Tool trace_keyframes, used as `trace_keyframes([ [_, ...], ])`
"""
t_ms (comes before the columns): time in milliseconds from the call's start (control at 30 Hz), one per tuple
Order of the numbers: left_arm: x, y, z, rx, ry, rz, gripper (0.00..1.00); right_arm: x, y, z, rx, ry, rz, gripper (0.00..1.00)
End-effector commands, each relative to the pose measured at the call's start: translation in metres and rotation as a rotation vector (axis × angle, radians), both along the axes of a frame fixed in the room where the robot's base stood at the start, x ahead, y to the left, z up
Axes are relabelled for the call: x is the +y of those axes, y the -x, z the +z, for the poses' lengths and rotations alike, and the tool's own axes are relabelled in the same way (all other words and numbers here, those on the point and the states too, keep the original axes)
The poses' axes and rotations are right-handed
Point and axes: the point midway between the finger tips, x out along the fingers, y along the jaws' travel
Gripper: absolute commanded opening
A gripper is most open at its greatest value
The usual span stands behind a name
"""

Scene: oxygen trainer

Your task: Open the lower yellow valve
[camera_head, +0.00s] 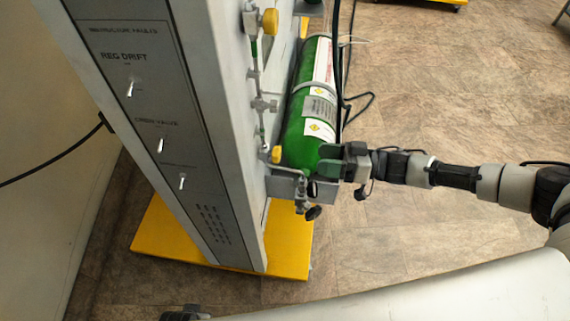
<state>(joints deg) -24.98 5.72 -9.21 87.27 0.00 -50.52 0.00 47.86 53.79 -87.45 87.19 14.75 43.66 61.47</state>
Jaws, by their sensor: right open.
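The lower yellow valve (277,154) is a small yellow knob low on the side of the grey trainer panel, just left of the base of a green oxygen cylinder (300,130). A second, upper yellow valve (270,21) sits higher on the same thin pipe line. My right gripper (324,164) reaches in from the right. It is open, at the cylinder's lower end, a short way right of the lower valve and apart from it. Its fingertips are small and partly lost against the cylinder and bracket.
The trainer's grey front face (165,130) carries several toggle switches. It stands on a yellow base (160,240). A metal bracket with a dark knob (313,212) juts out below the cylinder. Black hoses (340,70) hang beside the cylinder. Open tiled floor (450,90) lies to the right.

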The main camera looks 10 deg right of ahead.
Motion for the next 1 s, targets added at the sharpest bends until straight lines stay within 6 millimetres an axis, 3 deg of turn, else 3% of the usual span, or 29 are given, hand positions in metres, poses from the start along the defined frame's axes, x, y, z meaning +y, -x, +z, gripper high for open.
trace_keyframes([
  [500, -0.001, -0.006, 0.012, -0.008, 0.001, 0.001, 0.43, 0.084, -0.027, 0.001, -0.003, 0.001, 0.002, 0.67],
  [700, -0.001, -0.008, 0.015, -0.012, 0.002, 0.002, 0.43, 0.096, -0.031, 0.001, -0.003, 0.003, 0.002, 0.67],
  [967, -0.001, -0.007, 0.015, -0.008, 0.001, 0.002, 0.43, 0.097, -0.031, 0.001, -0.002, 0.002, 0.002, 0.67],
  [1000, -0.001, -0.007, 0.015, -0.008, 0.001, 0.002, 0.43, 0.097, -0.031, 0.001, -0.003, 0.001, 0.001, 0.62],
])
